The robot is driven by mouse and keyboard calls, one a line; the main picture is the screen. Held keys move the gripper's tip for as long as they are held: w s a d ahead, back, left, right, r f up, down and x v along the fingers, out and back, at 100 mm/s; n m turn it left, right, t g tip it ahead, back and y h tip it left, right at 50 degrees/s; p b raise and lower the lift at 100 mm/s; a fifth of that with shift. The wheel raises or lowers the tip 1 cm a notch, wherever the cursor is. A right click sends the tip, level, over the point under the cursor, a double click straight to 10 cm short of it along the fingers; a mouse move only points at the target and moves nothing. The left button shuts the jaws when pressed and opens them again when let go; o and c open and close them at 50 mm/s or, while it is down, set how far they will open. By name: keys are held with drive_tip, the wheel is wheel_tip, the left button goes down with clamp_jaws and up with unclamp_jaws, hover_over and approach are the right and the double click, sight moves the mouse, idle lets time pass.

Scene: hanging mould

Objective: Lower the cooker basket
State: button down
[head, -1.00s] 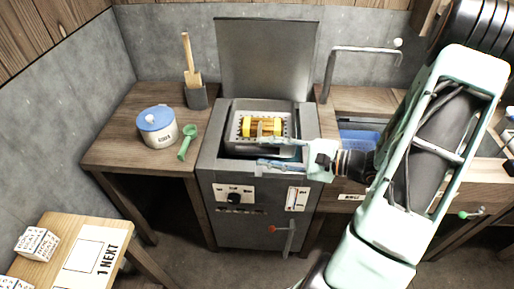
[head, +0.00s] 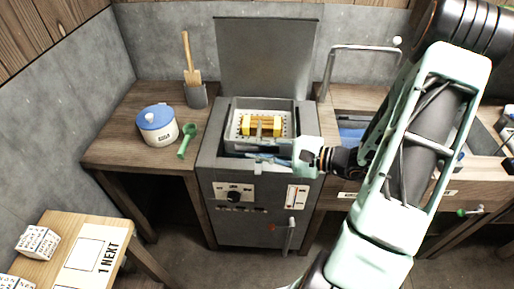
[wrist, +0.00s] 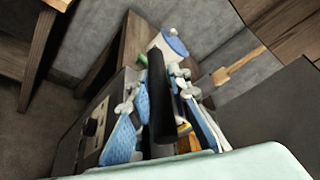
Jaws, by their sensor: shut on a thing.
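The grey cooker (head: 210,160) stands in the middle of the head view with its lid (head: 266,60) raised behind it. The metal basket (head: 233,130) sits in the cooker's open top and holds a golden-yellow mould (head: 263,126). My gripper (head: 272,157) reaches in from the right over the cooker's front rim. In the wrist view my gripper (wrist: 160,125) has its blue pads on both sides of a dark bar, the basket handle (wrist: 158,85), and is shut on it. The gripper hides the basket's near side, and its depth in the cooker is hard to tell.
A bent metal pipe (head: 362,47) rises at the right. A small table (head: 60,245) is at front left.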

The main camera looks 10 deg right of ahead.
drive_tip(key=shift+f, duration=0.15)
wheel_tip(320, 180, down, 17)
drive_tip(key=b, duration=1.6)
drive_tip(key=shift+b, duration=0.3)
drive_tip(key=shift+s+f, duration=0.15)
drive_tip(key=c, duration=1.8)
unclamp_jaws()
drive_tip(key=v, duration=1.2)
drive_tip(key=shift+d, duration=0.1)
